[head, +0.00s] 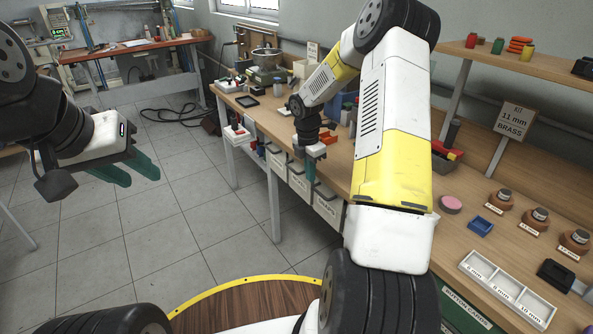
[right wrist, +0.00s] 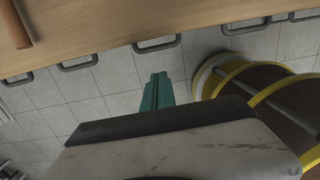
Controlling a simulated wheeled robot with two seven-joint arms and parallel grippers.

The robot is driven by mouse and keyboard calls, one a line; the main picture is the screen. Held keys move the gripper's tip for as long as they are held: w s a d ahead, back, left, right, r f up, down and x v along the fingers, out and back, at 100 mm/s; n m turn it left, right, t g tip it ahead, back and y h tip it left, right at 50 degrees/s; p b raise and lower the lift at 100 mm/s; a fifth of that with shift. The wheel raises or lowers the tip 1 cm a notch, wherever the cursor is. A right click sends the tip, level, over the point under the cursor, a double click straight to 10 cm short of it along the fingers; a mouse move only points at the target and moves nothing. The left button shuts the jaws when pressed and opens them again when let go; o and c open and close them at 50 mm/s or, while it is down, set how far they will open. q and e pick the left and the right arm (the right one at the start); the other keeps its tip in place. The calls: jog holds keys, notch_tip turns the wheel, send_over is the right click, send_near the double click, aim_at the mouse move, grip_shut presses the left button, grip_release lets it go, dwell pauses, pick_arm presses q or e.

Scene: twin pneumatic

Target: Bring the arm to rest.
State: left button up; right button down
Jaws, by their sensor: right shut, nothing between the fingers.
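My left gripper (head: 128,172) hangs at the left of the head view, over the tiled floor. Its two teal fingers are apart with nothing between them. My right arm reaches forward over the workbench (head: 465,190). My right gripper (head: 309,172) points down at the bench's front edge, near the drawers. In the right wrist view its teal fingers (right wrist: 157,92) are together and empty, with floor tiles behind them and the bench edge beyond. My right arm hides part of the bench top.
On the bench's right are a white three-part tray (head: 507,290), a blue tray (head: 481,227), a pink disc (head: 451,204) and several brown holders (head: 499,199). A "Kit 11 mm brass" sign (head: 514,120) stands behind. Open floor (head: 190,215) lies left.

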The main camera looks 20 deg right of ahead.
jog(key=s+a+r+m+t, duration=0.15)
jog(key=s+r+m, duration=0.35)
jog(key=r, duration=0.5)
jog(key=s+a+r+m+t, duration=0.1)
jog(key=s+a+r+m, duration=0.3)
jog(key=r, duration=0.5)
jog(key=s+a+r+m+t+y, duration=0.1)
jog(key=s+r+m, duration=0.3)
jog(key=s, duration=0.6)
jog(key=s+a+r+m+t+y, duration=0.2)
jog(key=s+r+m, duration=0.3)
jog(key=s+m, duration=0.3)
jog(key=shift+s+a+m, duration=0.3)
jog(key=shift+s+a, duration=0.55)
jog(key=shift+a, duration=0.05)
jog(key=shift+t, duration=0.25)
